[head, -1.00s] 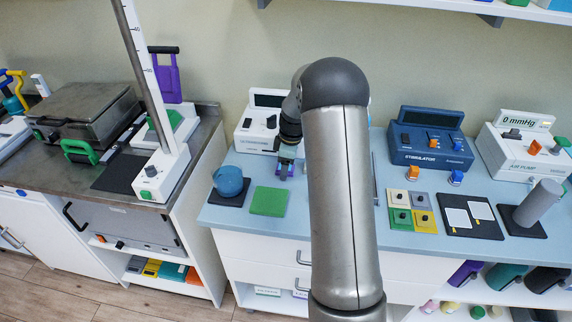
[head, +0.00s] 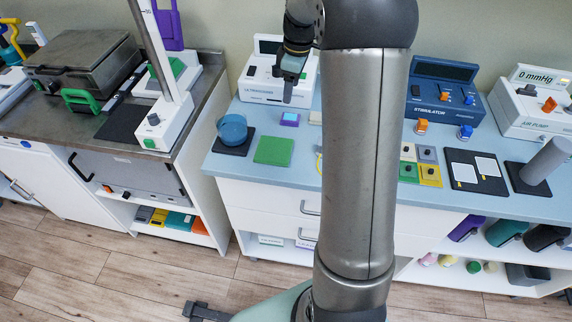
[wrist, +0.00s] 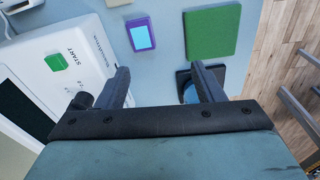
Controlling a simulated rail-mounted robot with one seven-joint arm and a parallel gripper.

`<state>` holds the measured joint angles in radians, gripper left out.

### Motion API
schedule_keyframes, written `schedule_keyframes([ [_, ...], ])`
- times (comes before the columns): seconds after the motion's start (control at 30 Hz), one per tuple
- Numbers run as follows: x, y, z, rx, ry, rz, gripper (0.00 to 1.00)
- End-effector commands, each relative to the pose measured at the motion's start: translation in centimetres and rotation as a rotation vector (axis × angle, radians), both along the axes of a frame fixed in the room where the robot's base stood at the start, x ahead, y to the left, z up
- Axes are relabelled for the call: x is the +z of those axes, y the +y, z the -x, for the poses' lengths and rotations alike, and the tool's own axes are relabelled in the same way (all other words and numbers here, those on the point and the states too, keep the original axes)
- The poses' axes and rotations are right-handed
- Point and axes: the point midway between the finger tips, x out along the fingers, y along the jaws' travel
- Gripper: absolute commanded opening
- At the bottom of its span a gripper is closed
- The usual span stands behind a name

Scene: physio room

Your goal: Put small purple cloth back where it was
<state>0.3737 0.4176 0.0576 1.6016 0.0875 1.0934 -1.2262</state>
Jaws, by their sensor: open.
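A small purple square with a light blue middle (head: 289,119) lies on the blue-grey counter, behind and right of a green square (head: 273,150). It is the only small flat purple thing I see, and I cannot tell whether it is cloth. It also shows at the top of the wrist view (wrist: 140,33), lying flat and clear of the fingers. My gripper (head: 288,98) is above the counter, in front of the white ultrasound unit. In the wrist view my gripper's fingers (wrist: 160,70) are spread, with nothing between them.
The white ultrasound unit (head: 268,88) stands close behind my gripper. A blue bowl (head: 232,128) sits on a dark mat to the left. My arm hides the middle of the counter. The blue stimulator (head: 440,97) and colored squares (head: 430,175) are to the right.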

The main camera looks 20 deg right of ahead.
Motion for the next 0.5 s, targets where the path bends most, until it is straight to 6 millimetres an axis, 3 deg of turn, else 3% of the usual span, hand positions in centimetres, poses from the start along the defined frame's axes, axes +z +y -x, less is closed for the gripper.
schedule_keyframes([
  [0.1, 2.0, 5.5, 5.4, -0.155, 0.019, 0.015, 0.62],
  [0.23, 2.5, 10.8, 13.5, -0.391, 0.038, 0.029, 0.62],
  [0.4, 0.8, 14.6, 23.2, -0.659, 0.049, 0.035, 0.62],
  [0.5, -0.5, 15.5, 27.0, -0.765, 0.054, 0.033, 0.62],
])
